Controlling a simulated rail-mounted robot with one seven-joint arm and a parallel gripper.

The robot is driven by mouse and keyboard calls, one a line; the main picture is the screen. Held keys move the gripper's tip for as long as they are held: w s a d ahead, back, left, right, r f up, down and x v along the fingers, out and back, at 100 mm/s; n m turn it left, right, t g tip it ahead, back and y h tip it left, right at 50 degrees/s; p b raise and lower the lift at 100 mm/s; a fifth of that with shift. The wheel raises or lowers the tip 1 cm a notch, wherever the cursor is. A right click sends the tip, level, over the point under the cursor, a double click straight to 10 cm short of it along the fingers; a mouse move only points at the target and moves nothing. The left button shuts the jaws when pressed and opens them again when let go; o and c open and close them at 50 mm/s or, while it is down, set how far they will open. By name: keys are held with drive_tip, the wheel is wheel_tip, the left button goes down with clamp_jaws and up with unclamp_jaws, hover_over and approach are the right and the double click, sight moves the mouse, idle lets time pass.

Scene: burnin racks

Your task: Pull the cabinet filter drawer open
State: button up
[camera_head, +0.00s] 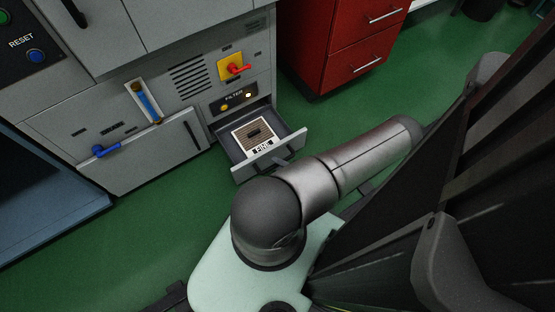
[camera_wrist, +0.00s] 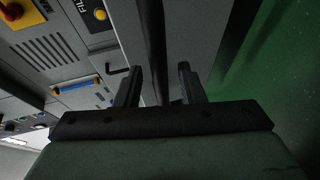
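The filter drawer (camera_head: 285,143) stands pulled out from the lower part of the grey cabinet in the head view. A pleated filter block with a white label (camera_head: 252,137) lies inside it. A dark handle (camera_head: 283,160) shows at the drawer's front, partly hidden by my arm. In the wrist view my gripper (camera_wrist: 158,78) has its two fingers apart. A dark bar (camera_wrist: 153,45) runs between them in the picture, with gaps on both sides. I cannot tell whether it is the handle or whether a finger touches it. My fingers are hidden in the head view.
Above the drawer are a FILTER panel (camera_head: 234,101) and a red-yellow switch (camera_head: 232,67). A lower cabinet door (camera_head: 155,155) with a blue lever (camera_head: 107,150) is to the left. A red drawer cabinet (camera_head: 335,45) stands behind right. Green floor (camera_head: 140,235) is clear at front left.

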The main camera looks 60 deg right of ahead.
drive_tip(key=p+v, duration=0.2)
drive_tip(key=v, duration=1.4)
drive_tip(key=shift+s+p, duration=0.25)
drive_tip(key=shift+p, duration=0.05)
drive_tip(key=shift+r, duration=0.1)
